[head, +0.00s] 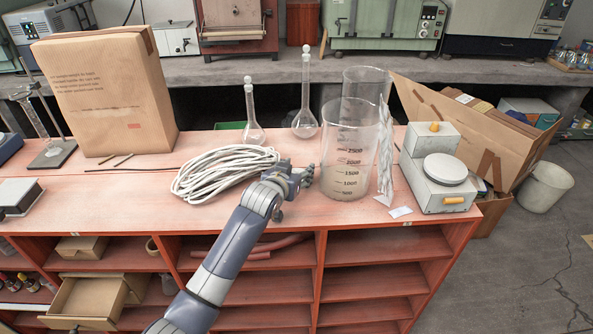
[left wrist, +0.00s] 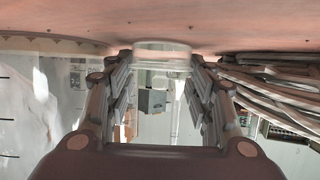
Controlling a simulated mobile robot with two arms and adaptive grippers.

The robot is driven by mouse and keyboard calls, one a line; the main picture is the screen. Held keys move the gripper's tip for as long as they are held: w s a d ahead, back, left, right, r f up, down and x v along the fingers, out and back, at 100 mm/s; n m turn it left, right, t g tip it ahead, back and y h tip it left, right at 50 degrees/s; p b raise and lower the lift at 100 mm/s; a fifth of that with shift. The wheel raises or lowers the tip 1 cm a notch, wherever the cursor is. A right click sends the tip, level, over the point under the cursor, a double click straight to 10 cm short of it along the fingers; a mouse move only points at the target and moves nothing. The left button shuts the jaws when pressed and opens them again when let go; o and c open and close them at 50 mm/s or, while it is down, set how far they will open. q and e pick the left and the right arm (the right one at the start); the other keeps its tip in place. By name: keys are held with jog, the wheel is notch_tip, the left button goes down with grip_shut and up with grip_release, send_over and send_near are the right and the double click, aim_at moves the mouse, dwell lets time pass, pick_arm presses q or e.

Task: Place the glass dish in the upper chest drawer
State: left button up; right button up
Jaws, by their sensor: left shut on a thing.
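My left gripper (head: 300,178) is just above the bench top, between the coil of pale cable and the large beaker. In the left wrist view, its fingers (left wrist: 160,80) are shut on a clear glass dish (left wrist: 162,47), whose rim shows between the tips. The dish is hard to make out in the head view. A tan wooden drawer (head: 82,303) stands pulled open under the bench at the lower left, far from the gripper. I cannot tell whether it is the upper one. My right gripper is in neither view.
The large graduated beaker (head: 347,165) stands right beside the gripper, with another clear vessel behind it. Cable (head: 222,170) lies to the left. Two glass flasks (head: 304,118) stand behind. A balance-like device (head: 430,147) is at right, a cardboard box (head: 105,95) at left. The front left bench is mostly clear.

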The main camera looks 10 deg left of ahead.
pick_arm(q)
jog(key=shift+f, duration=0.2)
jog(key=o, duration=1)
jog(key=shift+r, duration=0.1)
